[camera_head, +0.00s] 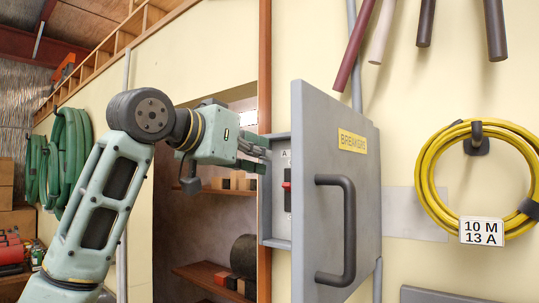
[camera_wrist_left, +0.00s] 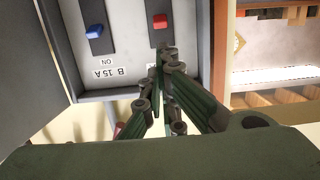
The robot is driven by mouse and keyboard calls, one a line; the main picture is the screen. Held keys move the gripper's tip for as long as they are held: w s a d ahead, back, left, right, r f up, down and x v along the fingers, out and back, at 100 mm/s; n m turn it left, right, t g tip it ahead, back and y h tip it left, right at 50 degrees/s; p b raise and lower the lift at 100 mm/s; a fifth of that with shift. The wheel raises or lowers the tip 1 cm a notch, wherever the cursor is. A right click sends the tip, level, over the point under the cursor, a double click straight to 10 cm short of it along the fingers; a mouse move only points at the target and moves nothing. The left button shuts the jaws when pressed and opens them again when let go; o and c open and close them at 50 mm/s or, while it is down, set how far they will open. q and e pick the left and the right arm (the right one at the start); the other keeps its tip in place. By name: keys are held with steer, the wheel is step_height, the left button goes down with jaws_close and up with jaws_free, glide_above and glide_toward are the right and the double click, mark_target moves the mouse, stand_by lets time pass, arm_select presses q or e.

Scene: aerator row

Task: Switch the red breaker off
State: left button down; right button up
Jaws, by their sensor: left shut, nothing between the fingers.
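The breaker box (camera_head: 277,242) is a grey case on the wall with its door (camera_head: 310,110) swung open. The red breaker (camera_head: 287,185) is a small red toggle on a dark slot inside the box. In the left wrist view the red breaker (camera_wrist_left: 160,21) sits just beyond my fingertips, beside a blue breaker (camera_wrist_left: 94,31). My left gripper (camera_head: 264,149) is shut and empty at the box opening, above the red breaker in the head view. Its fingers (camera_wrist_left: 162,58) point towards the red toggle's slot; contact is unclear. The door hides part of the interior.
The door's dark handle (camera_head: 347,230) juts out at the right. A yellow hose (camera_head: 427,180) hangs farther right. Left of the box, a recess holds shelves (camera_head: 215,275) with boxes. Green hoses (camera_head: 72,150) hang at far left.

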arm_select(q)
steer(key=p+x, duration=0.4)
steer(key=x, duration=0.3)
steer(key=shift+w+d, duration=0.2)
steer(key=shift+w, duration=0.1)
steer(key=shift+w+d+f+p, duration=0.2)
steer(key=shift+w+d+p, duration=0.15)
steer(key=shift+w, duration=0.1)
